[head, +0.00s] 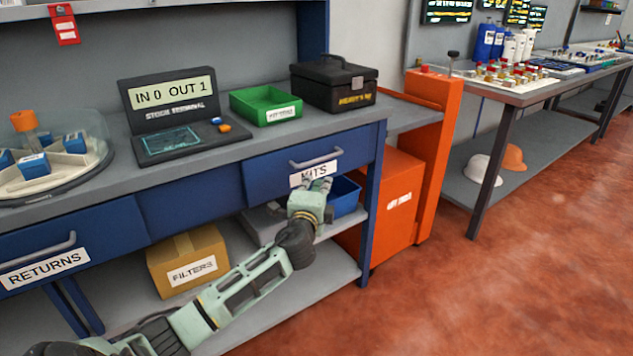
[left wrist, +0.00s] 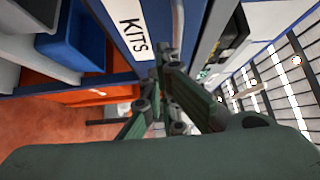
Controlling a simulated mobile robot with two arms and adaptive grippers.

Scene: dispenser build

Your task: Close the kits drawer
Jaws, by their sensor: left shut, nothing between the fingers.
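The kits drawer (head: 265,176) is the blue front with a grey bar handle and a KITS label, at the right end of the workbench. Its front looks flush or nearly flush with the bench; I cannot tell if a small gap is left. My left gripper (head: 319,184) is shut and empty, with its fingertips at the lower part of the KITS label. In the left wrist view the shut fingers (left wrist: 165,62) point at the drawer front (left wrist: 112,50), beside the label and handle. I cannot tell whether they touch it. My right gripper is not in view.
A blue bin (head: 345,196) sits on the shelf below the drawer. The bench top holds a stock terminal (head: 165,110), a green tray (head: 265,105) and a black toolbox (head: 334,82). An orange cabinet (head: 390,205) stands right of the bench. The floor on the right is clear.

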